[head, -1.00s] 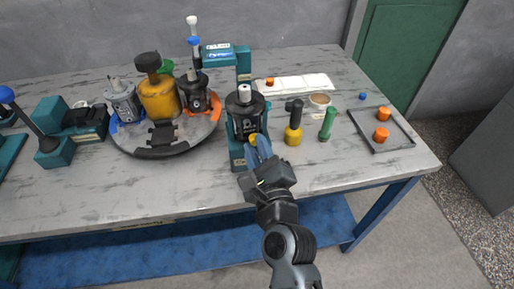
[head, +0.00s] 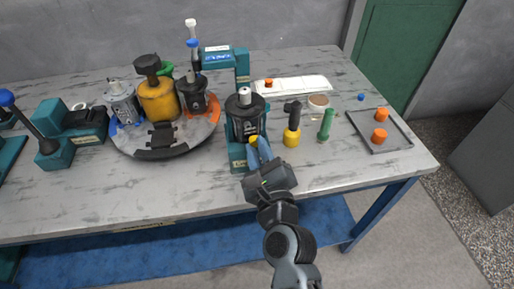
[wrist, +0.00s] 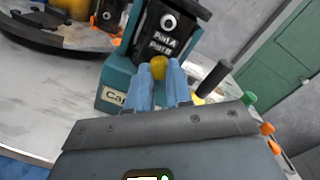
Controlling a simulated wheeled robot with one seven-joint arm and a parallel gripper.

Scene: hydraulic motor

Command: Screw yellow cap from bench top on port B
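The black motor (head: 246,113) stands upright in a teal holder (head: 237,153) at the front middle of the bench. The wrist view shows its face with a "Port A" label above a "Port B" label (wrist: 159,48). The yellow cap (wrist: 159,67) sits just below the Port B label, against or very near the motor; the contact is hidden. My gripper (wrist: 160,75) has its two blue fingers on either side of the cap and appears shut on it. In the head view my gripper (head: 259,145) reaches the motor from the front, with the yellow cap (head: 253,139) at its fingertips.
A tray (head: 397,142) with orange caps lies farther right. A round turntable (head: 195,139) with motor parts is on the left. The front right bench top is clear.

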